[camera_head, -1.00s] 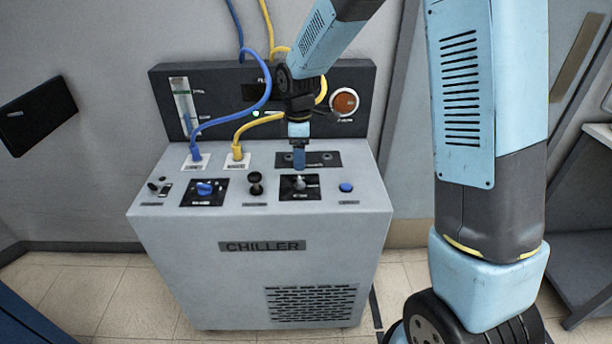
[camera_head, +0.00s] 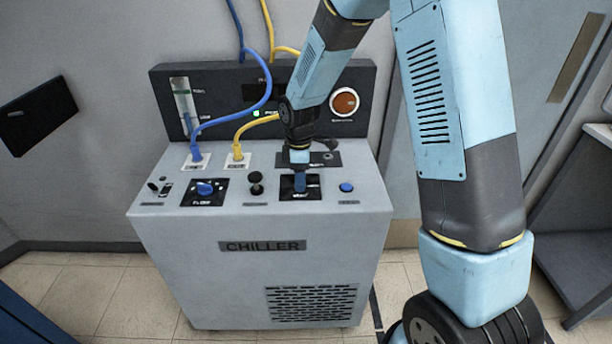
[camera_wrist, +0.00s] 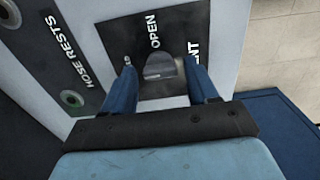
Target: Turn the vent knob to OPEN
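The vent knob is a grey knob (camera_wrist: 160,68) on a black panel (camera_wrist: 115,40). In the wrist view the word OPEN stands beside it, and a label partly hidden by a finger ends in ENT. My gripper (camera_wrist: 159,62) is open, with one blue finger on each side of the knob. A small gap seems to show between each finger and the knob. In the head view my gripper (camera_head: 300,184) is down at the vent panel (camera_head: 313,193) on the chiller top and hides most of the knob.
The chiller (camera_head: 250,225) also bears a blue knob (camera_head: 205,188), a black knob (camera_head: 256,185) and a blue button (camera_head: 346,187). Blue (camera_head: 225,118) and yellow (camera_head: 252,124) hoses are plugged in behind. A hose rests panel (camera_wrist: 60,50) lies beside the vent panel.

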